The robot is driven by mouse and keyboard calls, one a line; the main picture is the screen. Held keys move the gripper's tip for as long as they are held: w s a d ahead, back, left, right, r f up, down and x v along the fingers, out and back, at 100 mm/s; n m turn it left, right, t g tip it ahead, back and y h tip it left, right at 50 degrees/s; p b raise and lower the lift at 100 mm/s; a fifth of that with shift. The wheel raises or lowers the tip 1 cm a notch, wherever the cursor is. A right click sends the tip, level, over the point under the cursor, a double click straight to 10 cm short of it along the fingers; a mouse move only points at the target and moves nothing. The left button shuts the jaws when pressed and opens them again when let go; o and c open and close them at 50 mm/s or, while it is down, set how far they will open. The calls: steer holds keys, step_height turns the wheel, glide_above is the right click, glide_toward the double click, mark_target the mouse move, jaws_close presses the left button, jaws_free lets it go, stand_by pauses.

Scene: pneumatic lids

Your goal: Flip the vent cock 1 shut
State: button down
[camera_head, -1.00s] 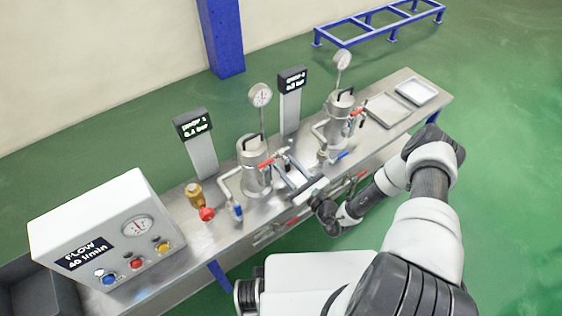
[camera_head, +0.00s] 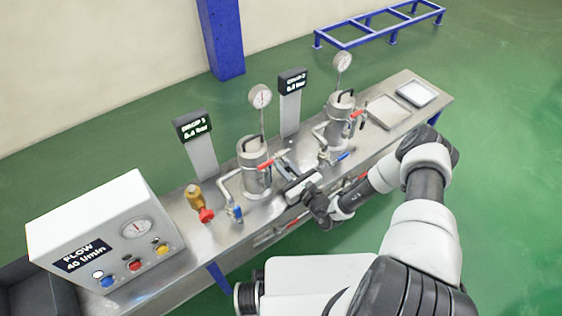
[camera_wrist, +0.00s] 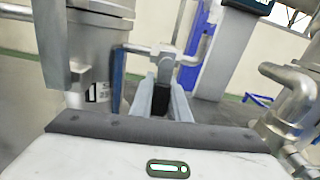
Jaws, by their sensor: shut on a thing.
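Vessel 1 (camera_head: 256,170) is an upright metal cylinder with a black lid handle, near the middle of the bench; its side fills the left of the wrist view (camera_wrist: 80,50). Vent cock 1 (camera_wrist: 165,57) is a small silver fitting on a thin pipe beside the vessel. My gripper (camera_head: 286,163) is at the vessel's right side. In the wrist view its two pale fingers (camera_wrist: 161,98) are shut on a dark piece just below the fitting, apparently the cock's lever. Most of that piece is hidden between the fingers. A blue flat strip (camera_wrist: 118,80) hangs left of the fingers.
A second vessel (camera_head: 340,118) with a gauge stands to the right, and trays (camera_head: 388,110) lie beyond it. Display posts (camera_head: 197,145) stand behind the vessels. A flow box (camera_head: 105,235) with knobs and a red-wheeled brass valve (camera_head: 197,200) are at the left. Pipework (camera_wrist: 290,100) lies close right of my gripper.

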steer(key=shift+s+a+m, duration=0.15)
steer(key=shift+m, duration=0.35)
steer(key=c, duration=1.7)
jaws_free()
steer(key=p+v, duration=0.2)
steer(key=v, duration=1.5)
steer(key=shift+s, duration=0.2)
